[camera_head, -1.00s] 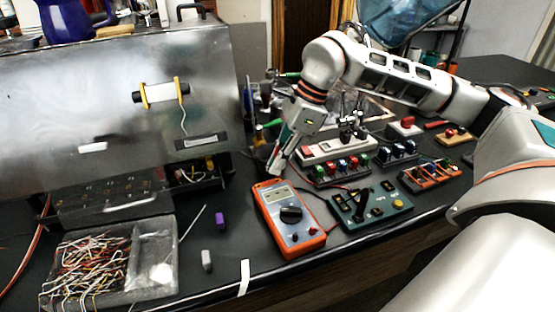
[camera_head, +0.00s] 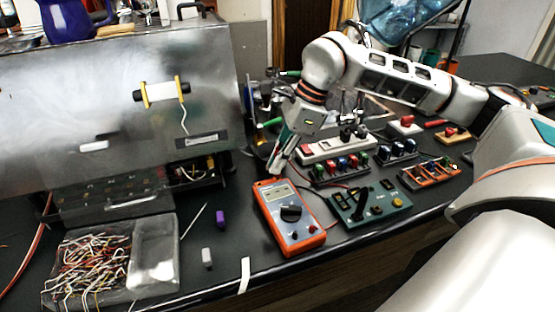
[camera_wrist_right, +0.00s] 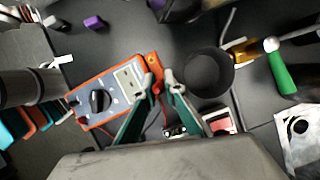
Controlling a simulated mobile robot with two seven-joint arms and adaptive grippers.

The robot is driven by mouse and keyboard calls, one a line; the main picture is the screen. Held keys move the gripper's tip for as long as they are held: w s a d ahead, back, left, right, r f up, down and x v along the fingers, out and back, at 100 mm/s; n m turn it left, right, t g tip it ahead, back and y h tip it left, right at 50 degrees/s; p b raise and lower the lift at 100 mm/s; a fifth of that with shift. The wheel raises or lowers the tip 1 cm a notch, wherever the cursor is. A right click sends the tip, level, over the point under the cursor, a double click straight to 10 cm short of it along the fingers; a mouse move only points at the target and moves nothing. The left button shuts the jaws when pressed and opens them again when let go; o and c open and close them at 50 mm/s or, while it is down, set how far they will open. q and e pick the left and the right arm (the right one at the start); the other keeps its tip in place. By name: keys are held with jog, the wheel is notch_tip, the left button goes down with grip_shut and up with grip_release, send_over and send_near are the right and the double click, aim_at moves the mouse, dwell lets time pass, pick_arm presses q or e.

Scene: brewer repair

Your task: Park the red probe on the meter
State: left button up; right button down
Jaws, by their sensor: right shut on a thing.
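The orange-rimmed meter (camera_head: 289,215) lies face up on the black bench, its dial and display showing. It also shows in the wrist view (camera_wrist_right: 112,94). My right gripper (camera_head: 273,168) is just beyond the meter's far end, pointing down. In the wrist view its fingertips (camera_wrist_right: 160,82) are close together beside the display end of the meter. A thin red lead (camera_wrist_right: 163,118) shows between the fingers. The red probe itself is too small and too hidden by the fingers to make out clearly. I cannot tell whether it touches the meter. My left gripper is out of view.
A green board (camera_head: 370,203) sits close right of the meter. A terminal block with coloured knobs (camera_head: 341,168) stands behind it. A dark round cup (camera_wrist_right: 208,72) is beside the fingers.

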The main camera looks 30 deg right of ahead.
jog(key=shift+f, duration=0.6)
dwell(1.7)
jog(key=c, duration=2)
grip_release()
jog(key=v, duration=1.2)
jog(key=shift+a, duration=0.1)
